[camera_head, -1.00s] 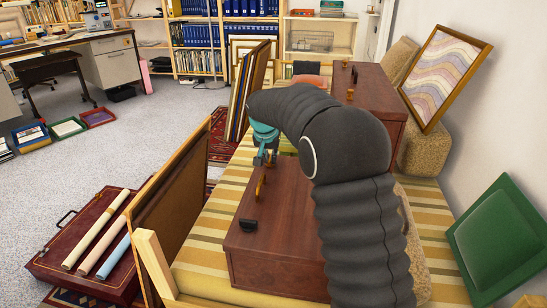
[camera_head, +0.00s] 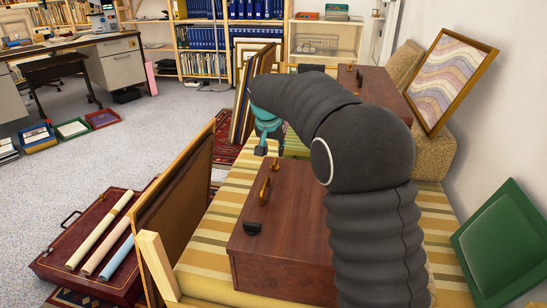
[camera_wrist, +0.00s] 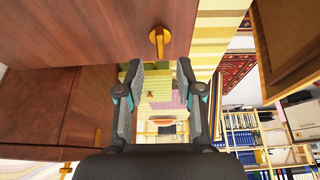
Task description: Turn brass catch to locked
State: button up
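A brass catch (camera_head: 265,188) stands on the top of the near reddish-brown wooden case (camera_head: 290,215). In the wrist view the catch (camera_wrist: 160,37) shows near the top centre, on the edge of the brown wood, beyond the fingertips. My gripper (camera_head: 268,140), teal and dark, hangs past the far side of the catch in the head view, apart from it. In the wrist view my gripper (camera_wrist: 159,70) has its two fingers spread, with nothing between them. My dark arm covers the right part of the near case.
A black fitting (camera_head: 252,228) sits on the near case's front left. A second wooden case (camera_head: 385,88) stands behind. A leaning framed panel (camera_head: 180,195) is at left. A green frame (camera_head: 505,240) and a wavy print (camera_head: 452,78) lean at right.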

jog(key=v, duration=0.6)
jog(key=shift+r, duration=0.1)
jog(key=s+f+n, duration=0.1)
jog(key=s+f, duration=0.1)
jog(key=s, duration=0.1)
jog(key=s+d+f+n+g, duration=0.1)
jog(key=s+f, duration=0.1)
jog(key=s, duration=0.1)
jog(key=s+d+f+n, duration=0.1)
jog(key=s+f, duration=0.1)
jog(key=s, duration=0.1)
jog(key=shift+d+n+y, duration=0.2)
jog(key=shift+n+y, duration=0.1)
jog(key=shift+n, duration=0.1)
jog(key=shift+n+y, duration=0.3)
jog(key=s+d, duration=0.2)
jog(key=s, duration=0.2)
jog(key=s+d, duration=0.3)
jog(key=s, duration=0.2)
jog(key=s+d, duration=0.2)
jog(key=s, duration=0.3)
jog(key=shift+s+d+r, duration=0.15)
jog(key=shift+s+r, duration=0.1)
jog(key=s+d+m+t, duration=0.1)
jog(key=s+d, duration=0.2)
jog(key=s, duration=0.5)
jog(key=s+d+r+m+t, duration=0.1)
jog(key=s+d, duration=0.3)
jog(key=s, duration=0.4)
jog(key=shift+d, duration=0.2)
